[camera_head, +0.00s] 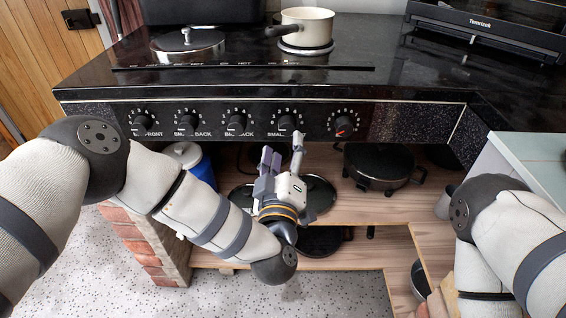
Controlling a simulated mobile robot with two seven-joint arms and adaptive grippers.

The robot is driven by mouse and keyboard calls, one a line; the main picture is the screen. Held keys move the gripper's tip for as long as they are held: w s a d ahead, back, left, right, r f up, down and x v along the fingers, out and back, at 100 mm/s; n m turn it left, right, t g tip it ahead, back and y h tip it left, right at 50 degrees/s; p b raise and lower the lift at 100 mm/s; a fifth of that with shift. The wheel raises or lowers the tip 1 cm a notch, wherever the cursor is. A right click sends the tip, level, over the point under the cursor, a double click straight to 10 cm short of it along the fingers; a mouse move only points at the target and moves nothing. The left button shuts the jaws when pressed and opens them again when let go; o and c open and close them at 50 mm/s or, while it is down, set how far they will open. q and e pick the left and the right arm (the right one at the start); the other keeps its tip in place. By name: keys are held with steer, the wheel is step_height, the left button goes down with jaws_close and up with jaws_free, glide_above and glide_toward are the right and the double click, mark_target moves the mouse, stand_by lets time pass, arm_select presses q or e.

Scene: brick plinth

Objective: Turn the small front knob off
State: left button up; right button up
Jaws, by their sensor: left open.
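The black control panel (210,118) runs along the front of the counter with a row of black knobs. The knob labelled "SMALL", with the rest of its label covered (287,123), is fourth from the left; its exact pointer angle is too small to read. My left gripper (282,150) is open, just below this knob, with its fingers pointing up towards the panel. The right fingertip overlaps the label area in the picture; I cannot tell whether it touches. My right arm comes in at the right edge, and its gripper is out of view.
A cream saucepan (307,27) stands on the right rear of the black hob, and a lidded round plate (188,44) is at the left. Below, a wooden shelf (375,207) holds a black pan (379,168).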

arm_select(q)
steer(key=s, duration=0.6)
steer(key=shift+s+a+f, duration=0.15)
steer(key=shift+s+f, duration=0.1)
steer(key=shift+f, duration=0.1)
